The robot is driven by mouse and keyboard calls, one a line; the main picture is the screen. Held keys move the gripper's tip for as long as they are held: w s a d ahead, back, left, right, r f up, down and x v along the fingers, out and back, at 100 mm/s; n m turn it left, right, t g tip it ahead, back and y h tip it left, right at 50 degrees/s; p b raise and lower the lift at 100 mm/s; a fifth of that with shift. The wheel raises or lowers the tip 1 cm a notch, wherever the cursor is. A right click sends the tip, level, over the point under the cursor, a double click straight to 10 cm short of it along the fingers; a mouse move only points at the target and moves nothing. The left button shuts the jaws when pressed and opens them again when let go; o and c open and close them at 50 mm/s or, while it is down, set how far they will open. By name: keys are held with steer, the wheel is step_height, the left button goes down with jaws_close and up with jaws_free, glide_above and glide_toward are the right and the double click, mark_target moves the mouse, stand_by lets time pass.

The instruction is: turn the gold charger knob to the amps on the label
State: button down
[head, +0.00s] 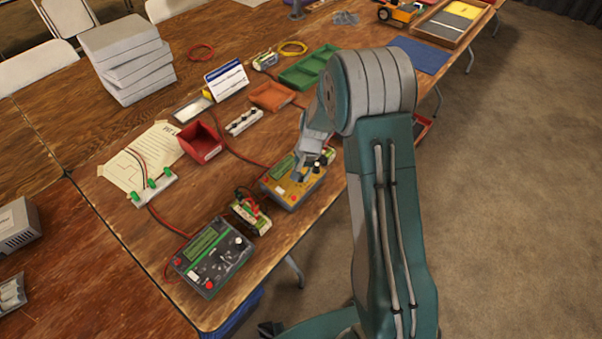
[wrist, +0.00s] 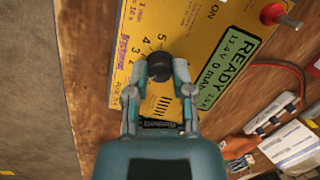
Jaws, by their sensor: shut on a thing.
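The gold charger (head: 281,187) lies on the wooden table in the head view, below the end of my arm. In the wrist view, the gold charger (wrist: 198,20) shows a green display reading READY and 11.4 V, with a printed number scale around its black knob (wrist: 160,66). My gripper (wrist: 160,74) is shut on the knob, one finger on each side. In the head view my gripper (head: 313,165) is small and partly hidden by my arm. The knob's pointer mark is too small to read. A battery pack (head: 327,154) sits beside the charger; its label is unreadable.
A dark charger (head: 214,257) with a green display stands at the front left, beside another battery pack (head: 250,214). A red bin (head: 201,142), an orange tray (head: 271,96) and a power strip (head: 244,122) lie behind. Red cables run across the table.

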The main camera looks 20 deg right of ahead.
steer(key=shift+s+f, duration=0.1)
steer(key=shift+f, duration=0.05)
stand_by(0.3)
steer(key=shift+c, duration=2.4)
jaws_free()
steer(key=shift+a, duration=0.1)
step_height(320, 180, up, 12)
steer(key=d, duration=0.2)
steer(key=shift+d+f, duration=0.1)
